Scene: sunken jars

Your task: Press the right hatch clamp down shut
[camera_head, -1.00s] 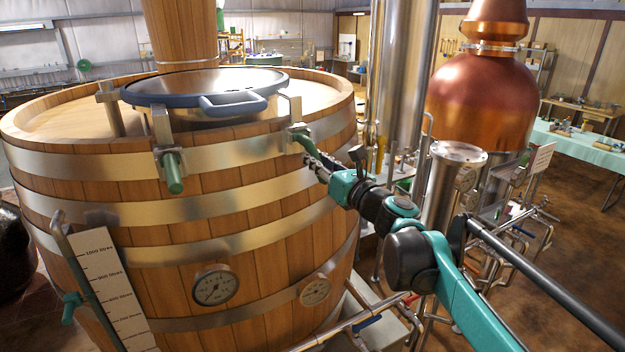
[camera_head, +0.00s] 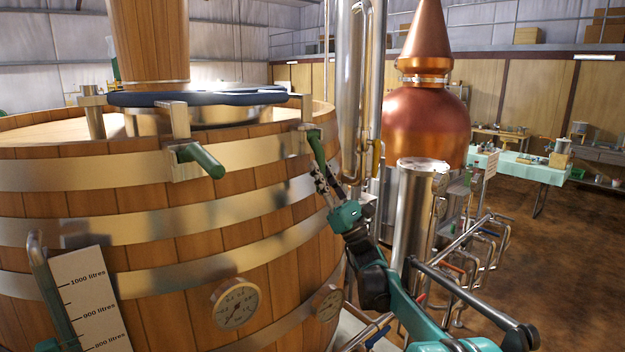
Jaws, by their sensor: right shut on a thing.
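The right hatch clamp (camera_head: 308,116) is a metal bracket at the vat's upper right edge. Its green handle (camera_head: 317,149) slopes steeply down and slightly right from the bracket. My right gripper (camera_head: 323,178) is shut on the lower part of this handle, its arm coming up from the bottom right. The fingers hide the handle's end. The dark-rimmed round hatch (camera_head: 200,98) sits on top of the wooden vat (camera_head: 150,205), seen nearly edge-on. A second clamp's green handle (camera_head: 202,160) sticks out at the vat's front. My left gripper is not in view.
A steel column (camera_head: 413,215) and pipes stand close right of my right arm. A copper still (camera_head: 425,120) is behind them. A dial gauge (camera_head: 236,303) and a litre scale (camera_head: 88,300) are on the vat's front. Open floor lies at far right.

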